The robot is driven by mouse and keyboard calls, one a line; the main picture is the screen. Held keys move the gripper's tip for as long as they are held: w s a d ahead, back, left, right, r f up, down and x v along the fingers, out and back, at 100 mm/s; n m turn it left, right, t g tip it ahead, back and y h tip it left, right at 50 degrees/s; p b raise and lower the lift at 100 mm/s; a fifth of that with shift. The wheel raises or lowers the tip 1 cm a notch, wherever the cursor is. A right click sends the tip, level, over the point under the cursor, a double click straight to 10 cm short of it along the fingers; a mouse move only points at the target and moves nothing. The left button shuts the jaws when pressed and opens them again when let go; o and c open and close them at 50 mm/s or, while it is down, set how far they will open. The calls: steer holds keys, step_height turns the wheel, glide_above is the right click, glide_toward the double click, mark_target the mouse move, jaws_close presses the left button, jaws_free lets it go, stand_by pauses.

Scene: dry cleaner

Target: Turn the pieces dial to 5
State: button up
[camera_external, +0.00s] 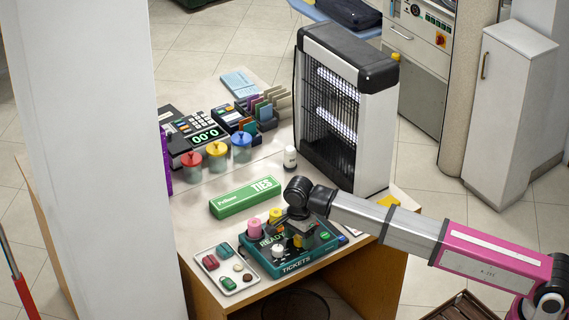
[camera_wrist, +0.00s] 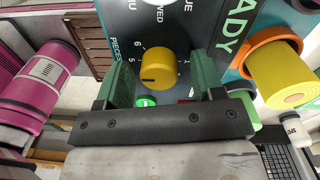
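The pieces dial (camera_wrist: 158,68) is a round yellow knob in the wrist view, on a dark panel beside the word PIECES. The numbers 6 and 5 show at its left. A dark mark on the knob points left, a little below the 5; any number there is hidden by a finger. My gripper (camera_wrist: 164,82) is open, with one green finger on each side of the knob; I cannot tell whether they touch it.
A pink roll (camera_external: 254,228) and a yellow-orange roll (camera_wrist: 285,75) stand on the machine. A tray of small items (camera_external: 225,270) lies left of it, a green TIES box (camera_external: 245,196) behind. A tall black-and-white lamp unit (camera_external: 345,105) stands close behind my arm.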

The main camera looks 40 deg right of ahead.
mark_target(298, 237)
step_height(298, 237, up, 11)
steer(key=shift+w, duration=0.2)
stand_by(0.5)
steer(key=shift+f, duration=0.15)
